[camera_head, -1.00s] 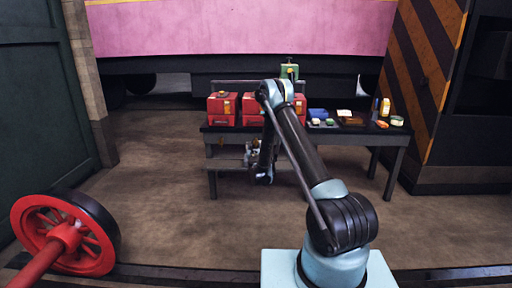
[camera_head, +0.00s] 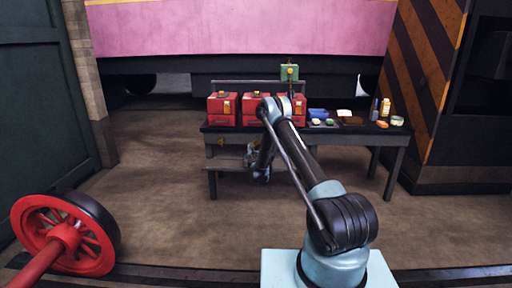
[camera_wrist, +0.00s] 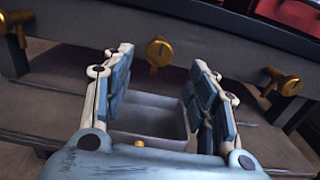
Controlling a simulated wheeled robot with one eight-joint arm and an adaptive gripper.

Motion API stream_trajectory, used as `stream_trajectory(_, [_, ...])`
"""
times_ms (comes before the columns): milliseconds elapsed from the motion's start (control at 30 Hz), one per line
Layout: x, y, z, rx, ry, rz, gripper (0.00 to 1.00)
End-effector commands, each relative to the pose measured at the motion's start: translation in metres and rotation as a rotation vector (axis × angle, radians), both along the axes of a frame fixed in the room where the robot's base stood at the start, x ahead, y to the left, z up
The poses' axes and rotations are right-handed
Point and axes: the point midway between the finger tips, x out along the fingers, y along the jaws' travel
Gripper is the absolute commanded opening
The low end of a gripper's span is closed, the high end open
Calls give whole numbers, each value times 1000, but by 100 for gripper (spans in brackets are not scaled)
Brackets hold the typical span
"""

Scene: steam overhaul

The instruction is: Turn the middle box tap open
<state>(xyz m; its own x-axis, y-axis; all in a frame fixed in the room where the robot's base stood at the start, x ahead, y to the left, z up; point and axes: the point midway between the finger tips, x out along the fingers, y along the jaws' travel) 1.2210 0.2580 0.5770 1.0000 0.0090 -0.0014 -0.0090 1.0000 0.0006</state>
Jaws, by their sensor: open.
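The middle tap (camera_wrist: 158,53) is brass with a round end. It sticks out from the dark front beam of the bench, just beyond and between my fingertips in the wrist view. My gripper (camera_wrist: 161,68) is open, with one blue-padded finger on each side and nothing held. No contact with the tap shows. In the head view the middle red box (camera_head: 257,108) stands on the bench between two other red boxes. My gripper (camera_head: 259,170) hangs low before the bench there, and my arm hides the middle tap.
Other brass taps stick out at the left (camera_wrist: 16,27) and right (camera_wrist: 284,82) in the wrist view. A grey tray (camera_wrist: 148,118) lies below my fingers. The bench (camera_head: 345,137) also bears small items at right. A red wheel (camera_head: 65,235) stands at the floor's left.

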Motion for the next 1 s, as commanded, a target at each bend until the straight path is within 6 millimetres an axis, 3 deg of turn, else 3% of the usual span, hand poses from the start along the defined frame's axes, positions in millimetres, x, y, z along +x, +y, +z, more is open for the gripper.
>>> stream_trajectory(200, [39,1,0,0,0,-1,53])
stream_trajectory(400, [65,1,0,0,0,0,53])
stream_trajectory(867, [77,1,0,0,0,0,53])
stream_trajectory(900, [77,1,0,0,0,0,51])
stream_trajectory(1000, [77,1,0,-1,0,0,28])
